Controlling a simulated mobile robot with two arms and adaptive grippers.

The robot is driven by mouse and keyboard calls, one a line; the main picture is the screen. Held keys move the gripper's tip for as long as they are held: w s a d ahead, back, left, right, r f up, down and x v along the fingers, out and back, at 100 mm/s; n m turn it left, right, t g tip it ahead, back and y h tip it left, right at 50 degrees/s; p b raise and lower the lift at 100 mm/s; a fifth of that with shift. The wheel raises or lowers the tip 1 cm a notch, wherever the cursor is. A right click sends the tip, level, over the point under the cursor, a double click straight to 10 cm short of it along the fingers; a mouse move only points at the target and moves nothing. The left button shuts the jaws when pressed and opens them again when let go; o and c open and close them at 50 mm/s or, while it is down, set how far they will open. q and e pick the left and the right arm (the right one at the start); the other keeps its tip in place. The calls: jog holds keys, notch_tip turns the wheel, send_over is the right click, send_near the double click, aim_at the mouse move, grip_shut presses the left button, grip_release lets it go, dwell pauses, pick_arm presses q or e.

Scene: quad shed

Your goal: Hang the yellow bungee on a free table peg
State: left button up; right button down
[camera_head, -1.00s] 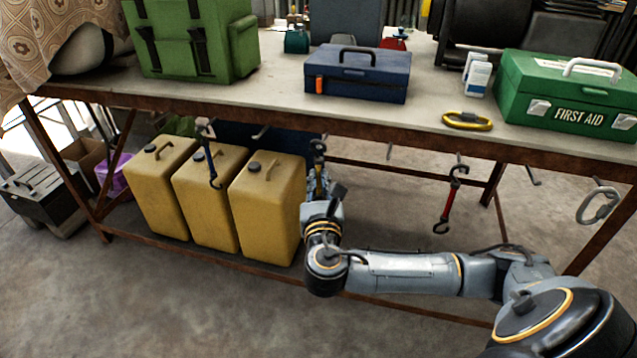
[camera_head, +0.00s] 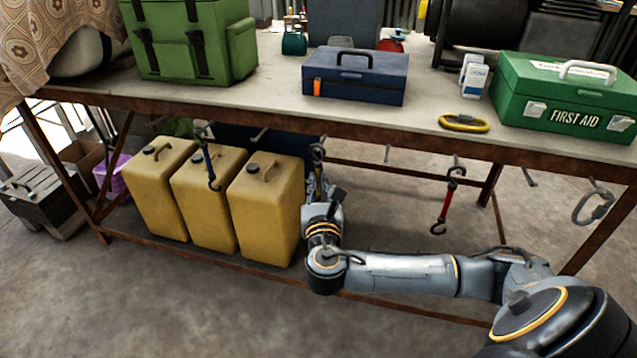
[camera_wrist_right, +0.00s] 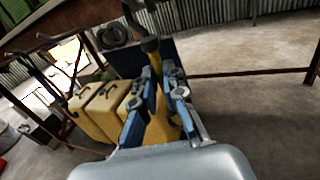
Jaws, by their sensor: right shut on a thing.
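The yellow bungee (camera_wrist_right: 158,122) stands upright between the blue-padded fingers of my right gripper (camera_wrist_right: 163,88), which is shut on it in the wrist view. In the head view my right gripper (camera_head: 317,184) is below the table's front edge, and the bungee's dark upper hook (camera_head: 318,152) shows above it at a peg. I cannot tell whether that hook rests on the peg. The fingers hide most of the bungee. Bare pegs show to the left (camera_head: 262,134) and right (camera_head: 388,152) of it, and another farther right (camera_head: 530,177). My left gripper is not in view.
A blue bungee (camera_head: 210,168) and a red bungee (camera_head: 447,203) hang from other pegs, and a grey ring (camera_head: 592,209) hangs at far right. Yellow jerrycans (camera_head: 265,210) stand close left of my gripper. The table (camera_head: 270,108) overhangs it. Floor at front left is clear.

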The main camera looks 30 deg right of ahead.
jog(key=shift+f, duration=0.1)
dwell(0.3)
jog(key=c, duration=1.3)
grip_release()
jog(key=shift+c, duration=0.2)
jog(key=shift+s, duration=0.1)
jog(key=v, duration=1.2)
